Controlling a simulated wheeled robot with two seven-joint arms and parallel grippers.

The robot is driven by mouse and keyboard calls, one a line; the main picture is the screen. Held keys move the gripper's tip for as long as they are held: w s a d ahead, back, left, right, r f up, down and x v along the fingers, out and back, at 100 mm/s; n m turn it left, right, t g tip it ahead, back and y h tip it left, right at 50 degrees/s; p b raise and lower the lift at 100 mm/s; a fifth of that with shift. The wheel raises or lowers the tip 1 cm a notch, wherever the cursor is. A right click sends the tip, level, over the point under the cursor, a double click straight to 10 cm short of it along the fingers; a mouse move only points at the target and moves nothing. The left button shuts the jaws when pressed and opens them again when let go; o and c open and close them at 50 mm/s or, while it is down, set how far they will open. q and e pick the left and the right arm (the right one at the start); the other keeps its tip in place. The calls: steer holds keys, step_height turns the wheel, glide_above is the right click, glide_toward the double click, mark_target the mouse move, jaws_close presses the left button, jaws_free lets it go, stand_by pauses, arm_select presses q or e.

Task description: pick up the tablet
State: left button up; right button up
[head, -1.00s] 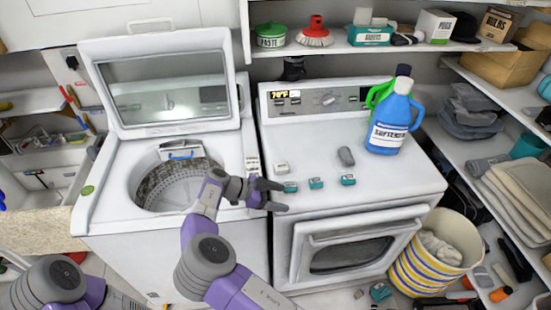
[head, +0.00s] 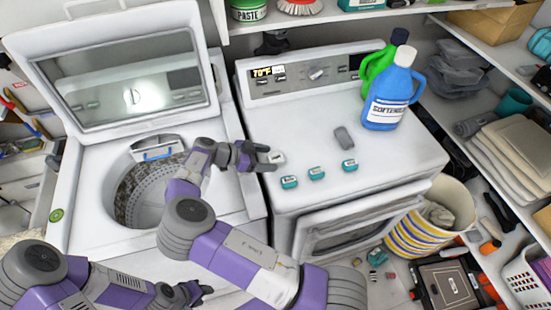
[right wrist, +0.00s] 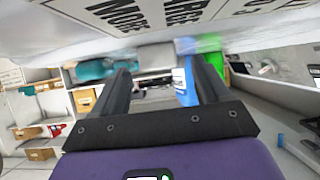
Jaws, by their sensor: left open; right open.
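I cannot tell for certain which object is the tablet. My left gripper (head: 200,291) is open and empty, low in front of the washer.
A blue softener jug (head: 388,100) and a green jug (head: 376,68) stand at the dryer's back right. A grey object (head: 343,138) lies mid-top. The open washer (head: 90,190) is at left. A striped basket (head: 425,235) and floor clutter are at right.

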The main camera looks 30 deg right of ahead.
steer(key=shift+x, duration=1.35)
steer(key=c, duration=1)
